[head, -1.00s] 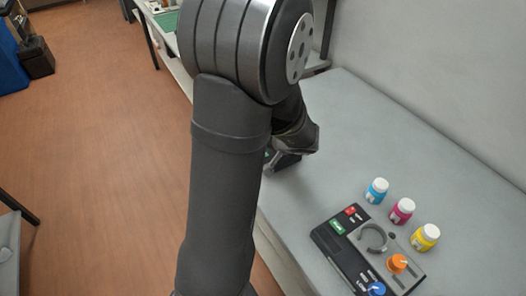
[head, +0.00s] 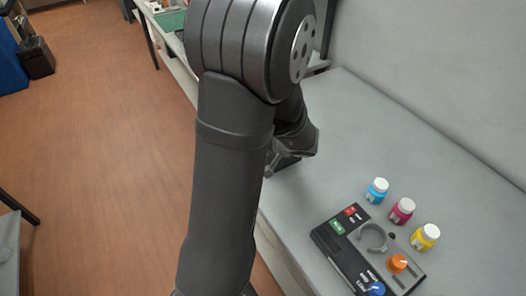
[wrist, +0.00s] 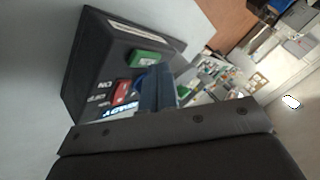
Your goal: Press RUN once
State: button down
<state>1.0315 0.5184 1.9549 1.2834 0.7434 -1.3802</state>
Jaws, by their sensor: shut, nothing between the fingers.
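A dark control panel (head: 322,240) lies on the bench at lower right in the head view. It has a green button (head: 337,227) and a red button (head: 350,211) at its far-left end; their lettering is too small to read surely. My gripper (head: 271,170) is up and left of this panel, partly hidden behind my arm. In the wrist view my shut, empty fingers (wrist: 158,77) are in front of a dark sloped box (wrist: 92,60) with a green button (wrist: 148,58) and a red one (wrist: 122,92). I cannot tell whether the fingers touch it.
The panel also carries a grey ring (head: 373,237), an orange knob (head: 397,263) and a blue knob (head: 376,289). The bench (head: 365,125) is clear toward the wall.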

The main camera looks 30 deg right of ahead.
jog(key=shift+f, duration=0.4)
dwell(0.5)
dwell(0.3)
jog(key=shift+r, duration=0.85)
jog(key=shift+r, duration=2.5)
jog(key=shift+r, duration=1.9)
jog(key=shift+f, duration=0.1)
